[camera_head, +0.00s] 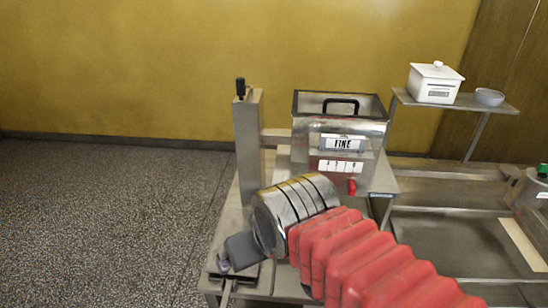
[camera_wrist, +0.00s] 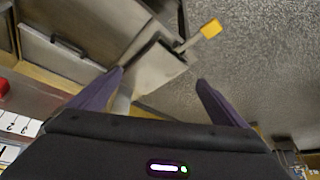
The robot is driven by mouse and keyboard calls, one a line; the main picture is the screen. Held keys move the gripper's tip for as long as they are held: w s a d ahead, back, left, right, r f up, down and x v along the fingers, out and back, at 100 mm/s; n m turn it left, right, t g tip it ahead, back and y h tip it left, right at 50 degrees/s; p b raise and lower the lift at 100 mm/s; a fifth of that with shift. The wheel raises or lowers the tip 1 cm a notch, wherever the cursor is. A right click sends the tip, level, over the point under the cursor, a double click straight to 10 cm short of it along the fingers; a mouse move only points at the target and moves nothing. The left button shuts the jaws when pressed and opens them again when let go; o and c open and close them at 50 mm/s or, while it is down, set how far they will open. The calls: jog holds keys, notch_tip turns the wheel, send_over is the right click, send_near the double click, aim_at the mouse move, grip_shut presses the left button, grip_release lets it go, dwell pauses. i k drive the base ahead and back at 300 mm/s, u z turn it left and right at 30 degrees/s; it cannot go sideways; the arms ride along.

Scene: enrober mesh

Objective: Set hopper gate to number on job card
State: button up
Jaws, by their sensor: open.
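The hopper (camera_head: 370,131) is an open-topped steel box with a black handle, at centre right in the head view. A plate reading FINE (camera_head: 343,143) is on its front. Below it is a white number scale (camera_head: 340,168), whose digits are too small to read surely. In the wrist view the scale (camera_wrist: 18,127) and red knob (camera_wrist: 3,87) are at the left edge. My gripper (camera_wrist: 160,77) is open and empty, left of and below the hopper front. I cannot pick out a job card.
A steel post with a black handle (camera_head: 240,87) stands left of the hopper. A shelf (camera_head: 455,102) at right holds a white lidded box (camera_head: 436,83) and a bowl (camera_head: 489,97). A yellow-tipped part (camera_wrist: 211,28) lies beyond my fingers. The floor at left is clear.

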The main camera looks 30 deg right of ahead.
aim_at(351, 182)
jog(key=z, duration=0.75)
jog(key=k, duration=0.4)
jog(key=z, duration=0.45)
jog(key=i, duration=0.45)
jog(key=u, duration=0.05)
